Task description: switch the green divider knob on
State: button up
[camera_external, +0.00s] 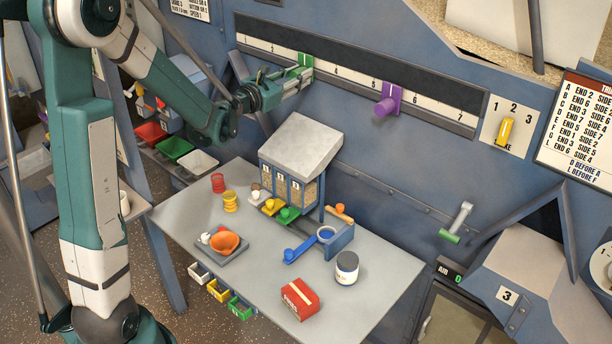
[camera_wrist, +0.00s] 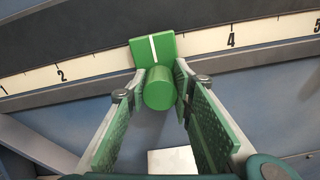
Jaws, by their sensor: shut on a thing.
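The green divider knob is a round green peg on a square green plate with a white line, mounted on the long numbered scale. In the external view its plate (camera_external: 305,60) is at the upper middle. In the wrist view the knob (camera_wrist: 159,92) is at the centre, its end facing me. The plate sits between marks 2 and 4 and covers the scale there. My gripper (camera_external: 306,78) reaches it from the left. Its two fingers (camera_wrist: 159,80) are shut on the knob, one on each side. In the external view the fingers partly hide the knob.
A purple knob (camera_external: 388,99) is further right on the same scale (camera_external: 432,108). A yellow knob (camera_external: 505,131) is on a panel beyond it. Below stands a grey table (camera_external: 185,213) with a slanted-lid box (camera_external: 303,146), an orange bowl (camera_external: 225,243), a jar and a red box.

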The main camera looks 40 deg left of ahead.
jog(key=shift+d+b, duration=0.35)
jog(key=shift+d, duration=2.85)
jog(key=o, duration=1.3)
jog(key=shift+d, duration=0.15)
jog(key=shift+c, duration=0.2)
jog(key=s, duration=1.2)
